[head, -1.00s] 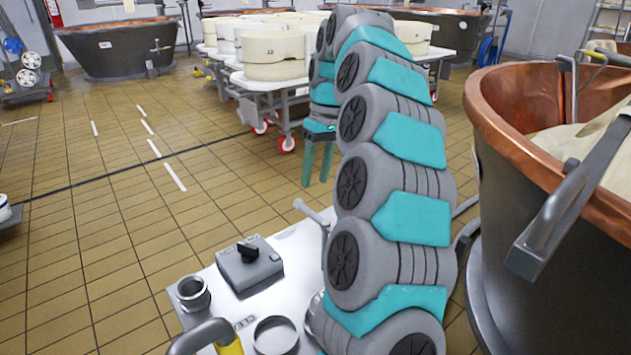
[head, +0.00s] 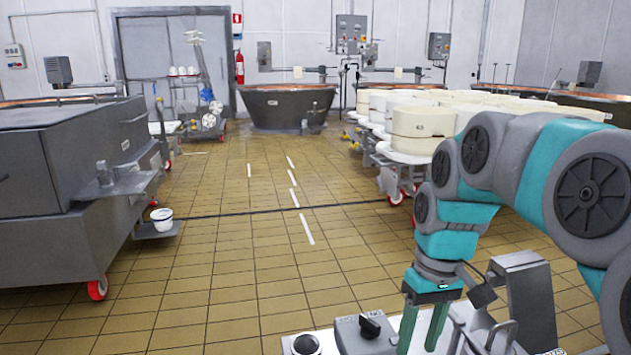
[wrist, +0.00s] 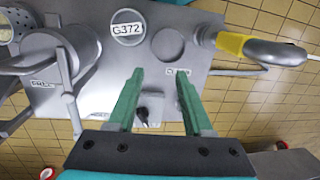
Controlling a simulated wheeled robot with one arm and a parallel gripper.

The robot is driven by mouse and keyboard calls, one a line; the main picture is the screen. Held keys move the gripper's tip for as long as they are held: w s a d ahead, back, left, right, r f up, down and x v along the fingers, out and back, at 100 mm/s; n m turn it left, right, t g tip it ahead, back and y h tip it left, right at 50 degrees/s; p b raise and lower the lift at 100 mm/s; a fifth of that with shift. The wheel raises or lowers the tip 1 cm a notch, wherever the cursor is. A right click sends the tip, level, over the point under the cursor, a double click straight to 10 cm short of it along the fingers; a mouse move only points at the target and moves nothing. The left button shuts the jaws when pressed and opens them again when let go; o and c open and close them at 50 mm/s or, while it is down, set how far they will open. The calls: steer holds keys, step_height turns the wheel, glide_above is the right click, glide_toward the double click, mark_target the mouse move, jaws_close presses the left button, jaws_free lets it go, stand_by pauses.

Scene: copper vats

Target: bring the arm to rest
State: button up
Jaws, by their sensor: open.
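My arm bends across the right side of the head view, with its links folded. My gripper (head: 422,330) hangs down at its end, its two green fingers pointing at the grey deck just in front of me. In the wrist view my gripper (wrist: 160,76) has its fingers spread apart with nothing between them. Below them shows a small box with a black knob (wrist: 146,112), also seen left of the fingers in the head view (head: 370,327). I cannot tell how far the fingertips are above the deck.
The deck carries round holders and a yellow-and-grey handle (wrist: 245,47). A grey wheeled vat (head: 70,190) stands at left with a small white bucket (head: 162,218). White tubs (head: 420,128) sit on a cart at right. A vat (head: 287,107) stands far back. The tiled floor between is clear.

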steer(key=s+f+m, duration=0.1)
steer(key=s+f, duration=0.2)
steer(key=s, duration=0.3)
steer(key=s+f+m, duration=0.1)
steer(key=s+f, duration=0.2)
steer(key=s, duration=0.4)
steer(key=s+a+f+m+h, duration=0.1)
steer(key=s+f, duration=0.3)
steer(key=s, duration=0.2)
steer(key=shift+s+g, duration=0.3)
steer(key=shift+s, duration=0.05)
steer(key=shift+a+f, duration=0.1)
